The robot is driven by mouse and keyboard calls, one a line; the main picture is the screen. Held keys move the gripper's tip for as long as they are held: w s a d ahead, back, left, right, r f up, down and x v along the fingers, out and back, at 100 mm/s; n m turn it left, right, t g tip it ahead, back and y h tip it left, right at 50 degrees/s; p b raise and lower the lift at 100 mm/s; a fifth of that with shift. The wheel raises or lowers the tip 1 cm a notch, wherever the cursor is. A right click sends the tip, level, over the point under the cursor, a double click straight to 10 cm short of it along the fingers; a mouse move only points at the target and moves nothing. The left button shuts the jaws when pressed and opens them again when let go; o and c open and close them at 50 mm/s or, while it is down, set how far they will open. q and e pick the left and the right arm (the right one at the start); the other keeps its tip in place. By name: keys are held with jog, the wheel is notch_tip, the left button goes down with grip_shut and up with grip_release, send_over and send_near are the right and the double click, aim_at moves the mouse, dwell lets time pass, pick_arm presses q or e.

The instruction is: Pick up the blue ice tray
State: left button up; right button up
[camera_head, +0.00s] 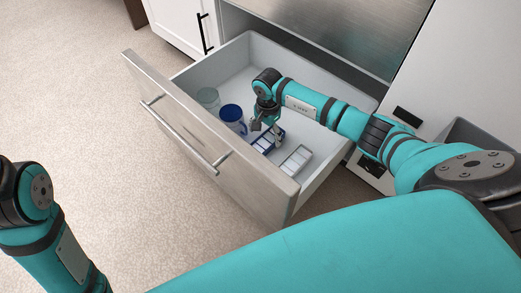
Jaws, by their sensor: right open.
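The blue ice tray (264,146) lies in the open drawer, near its front wall, with white cells showing. My right gripper (266,135) is inside the drawer, just above the tray and partly hiding it. Its fingers are apart and nothing shows held between them. Whether a finger touches the tray cannot be told. My left arm shows at the lower left, but its gripper is out of the picture.
The drawer's walls surround my right gripper. Open floor (75,90) lies left of the drawer.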

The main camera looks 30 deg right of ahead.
aim_at(266, 140)
jog(key=f, duration=0.1)
jog(key=f+b, duration=0.1)
jog(key=f, duration=0.1)
jog(key=shift+s+a+f+b, duration=0.1)
jog(key=shift+s+f+b, duration=0.1)
jog(key=shift+f+b, duration=0.1)
jog(key=shift+r, duration=0.1)
jog(key=shift+c, duration=0.2)
jog(key=c, duration=1.2)
